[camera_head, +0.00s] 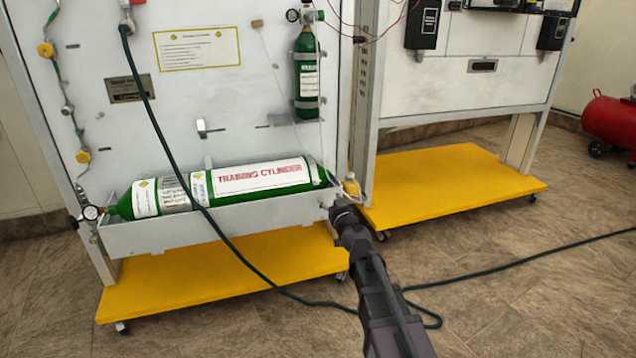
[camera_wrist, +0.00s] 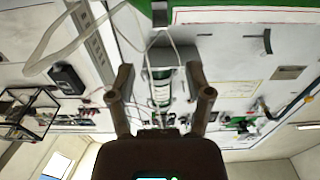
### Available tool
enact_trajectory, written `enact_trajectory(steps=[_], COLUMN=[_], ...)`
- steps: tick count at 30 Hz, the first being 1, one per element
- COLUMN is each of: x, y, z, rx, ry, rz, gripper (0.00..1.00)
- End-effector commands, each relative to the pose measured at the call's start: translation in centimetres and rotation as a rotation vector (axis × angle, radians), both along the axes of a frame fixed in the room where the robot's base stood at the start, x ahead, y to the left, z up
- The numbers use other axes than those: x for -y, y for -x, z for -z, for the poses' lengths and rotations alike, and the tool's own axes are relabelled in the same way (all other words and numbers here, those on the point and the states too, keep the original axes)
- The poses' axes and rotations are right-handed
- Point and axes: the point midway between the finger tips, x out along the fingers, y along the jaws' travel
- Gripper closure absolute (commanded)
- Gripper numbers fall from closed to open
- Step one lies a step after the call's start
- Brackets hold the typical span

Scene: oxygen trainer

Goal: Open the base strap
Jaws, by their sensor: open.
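A large green training cylinder (camera_head: 260,179) lies in a grey tray (camera_head: 215,231) low on the white panel. A small metal bracket or latch (camera_head: 206,127) sits on the panel above it; I cannot tell whether it belongs to the base strap. No strap across the cylinder can be made out clearly. My gripper (camera_head: 342,206) is at the right end of the tray, low, apart from the bracket. In the wrist view my gripper (camera_wrist: 159,76) has its two fingers spread, with nothing held between them. The small upright green cylinder (camera_wrist: 161,88) shows beyond, in the gap.
A dark hose (camera_head: 165,150) hangs across the large cylinder and runs over the floor. Yellow bases (camera_head: 225,278) stand under both panels, and a second panel (camera_head: 470,75) is at the right. A white cord (camera_wrist: 52,62) loops near my left finger in the wrist view.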

Motion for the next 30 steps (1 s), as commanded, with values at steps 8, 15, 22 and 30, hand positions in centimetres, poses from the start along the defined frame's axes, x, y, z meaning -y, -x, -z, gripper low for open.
enact_trajectory(steps=[8,15,22,30], x=[-1.5,-2.9,-3.7,-4.0], y=[-4.3,-7.6,-9.8,-10.5], z=[0.0,0.0,0.0,0.0], rx=[0.0,0.0,0.0,0.0], ry=[0.0,0.0,0.0,0.0], rz=[0.0,-0.001,-0.001,0.0], gripper=[0.34,0.34,0.34,0.34])
